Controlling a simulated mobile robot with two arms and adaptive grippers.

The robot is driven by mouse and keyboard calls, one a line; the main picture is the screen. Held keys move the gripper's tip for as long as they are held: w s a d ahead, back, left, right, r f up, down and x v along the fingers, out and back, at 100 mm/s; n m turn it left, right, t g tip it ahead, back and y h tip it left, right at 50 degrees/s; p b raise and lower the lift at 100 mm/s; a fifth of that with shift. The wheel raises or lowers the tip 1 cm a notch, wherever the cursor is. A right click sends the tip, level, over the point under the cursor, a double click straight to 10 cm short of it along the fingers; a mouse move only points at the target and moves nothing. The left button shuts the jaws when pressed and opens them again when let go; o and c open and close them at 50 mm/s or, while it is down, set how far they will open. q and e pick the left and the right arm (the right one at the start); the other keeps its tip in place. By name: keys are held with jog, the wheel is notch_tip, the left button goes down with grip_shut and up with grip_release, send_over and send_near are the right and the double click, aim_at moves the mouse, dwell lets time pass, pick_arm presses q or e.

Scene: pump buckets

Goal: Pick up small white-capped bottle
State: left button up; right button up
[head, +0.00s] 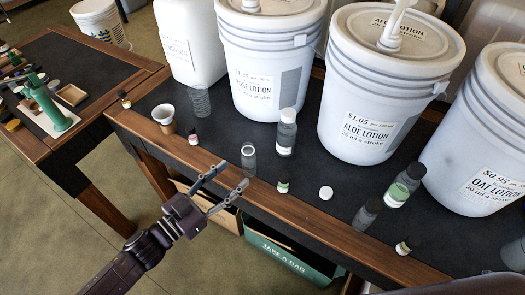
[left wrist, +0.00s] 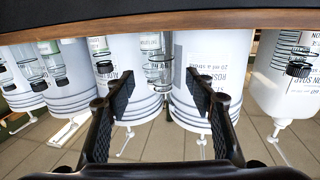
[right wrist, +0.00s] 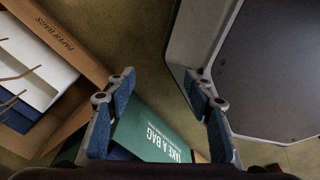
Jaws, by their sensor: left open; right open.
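My left gripper (head: 224,182) is open and empty in the head view, at the counter's front edge, left of the bottle and nearer to me. In the left wrist view its open fingers (left wrist: 165,92) face the counter items, which appear upside down; I cannot clearly tell the white-capped bottle there. My right gripper (right wrist: 160,92) is open and empty, low above a green box; it is not in the head view.
A clear jar (head: 248,160) stands between my left gripper and the bottle. A small dark-capped bottle (head: 283,183) and a white lid (head: 325,193) lie close in front. Large lotion buckets (head: 268,75) stand behind. A green bag box (head: 290,262) is below the counter.

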aim_at(243, 165)
pick_arm(q)
jog(key=shift+w+d, duration=0.35)
jog(key=shift+d, duration=0.05)
jog(key=shift+w+d+r, duration=0.1)
jog(key=shift+w+d, duration=0.1)
jog(key=shift+d, duration=0.1)
jog(key=shift+x, duration=1.1)
jog(key=shift+w+d+f+p, duration=0.2)
jog(key=shift+w+d, duration=0.2)
jog(key=shift+w, duration=0.15)
jog(key=shift+w+d+f+p, duration=0.1)
jog(key=shift+w+d+p, duration=0.1)
jog(key=shift+w+d, duration=0.55)
jog(key=shift+w, duration=0.05)
jog(key=shift+d+f, duration=0.1)
jog(key=c, duration=1.1)
pick_arm(e)
jog(key=shift+s+a+r, duration=0.25)
jog(key=shift+a+r, duration=0.05)
jog(key=shift+r, duration=0.1)
pick_arm(q)
jog(key=shift+w, duration=0.1)
